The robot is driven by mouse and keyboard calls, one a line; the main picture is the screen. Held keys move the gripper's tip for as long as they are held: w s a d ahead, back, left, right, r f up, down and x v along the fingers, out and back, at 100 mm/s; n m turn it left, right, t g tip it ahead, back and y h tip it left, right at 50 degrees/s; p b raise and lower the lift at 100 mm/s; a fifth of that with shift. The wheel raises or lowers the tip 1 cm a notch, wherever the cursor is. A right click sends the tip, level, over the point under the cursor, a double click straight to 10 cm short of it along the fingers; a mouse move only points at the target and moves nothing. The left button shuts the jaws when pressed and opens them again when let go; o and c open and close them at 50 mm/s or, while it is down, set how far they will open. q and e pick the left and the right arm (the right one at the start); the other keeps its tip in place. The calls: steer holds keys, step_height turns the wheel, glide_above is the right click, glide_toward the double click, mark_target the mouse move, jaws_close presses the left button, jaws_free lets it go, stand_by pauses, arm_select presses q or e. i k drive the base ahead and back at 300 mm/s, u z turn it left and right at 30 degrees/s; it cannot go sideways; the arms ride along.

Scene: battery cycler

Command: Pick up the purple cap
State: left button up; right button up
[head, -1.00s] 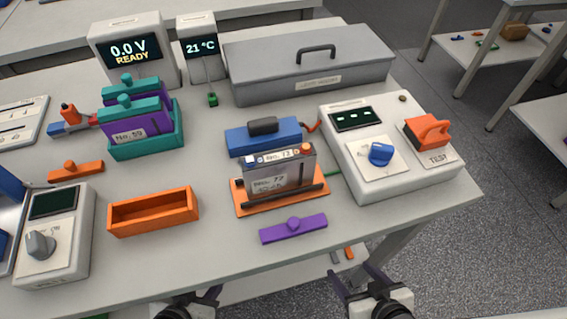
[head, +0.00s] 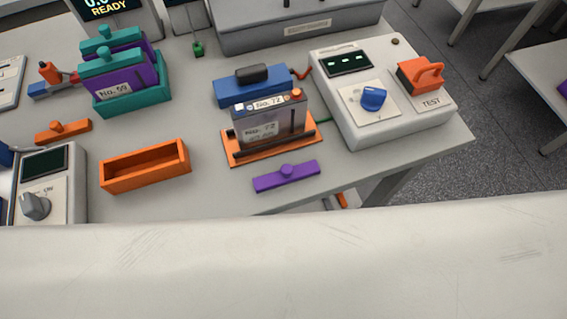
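The purple cap (head: 286,177), a flat bar with a small round knob on top, lies on the table (head: 215,190) near its front edge. It is just in front of the orange base (head: 232,154) that holds the grey battery No. 72 (head: 258,127). Nothing touches the cap from above. Neither of my grippers shows in the head view. A large pale, scuffed surface close to the camera hides the whole lower part of the picture.
An empty orange tray (head: 182,162) stands left of the cap, with bare table between. The white tester (head: 372,131) with a blue knob is to the right. A teal holder (head: 128,108) with purple batteries is at back left, and an orange cap (head: 62,132) lies below it.

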mark_target(288, 174)
steer(key=z, duration=0.05)
steer(key=k, duration=0.5)
steer(key=z, duration=1.15)
steer(key=k, duration=0.8)
steer(key=u, duration=1.05)
steer(key=i, duration=0.5)
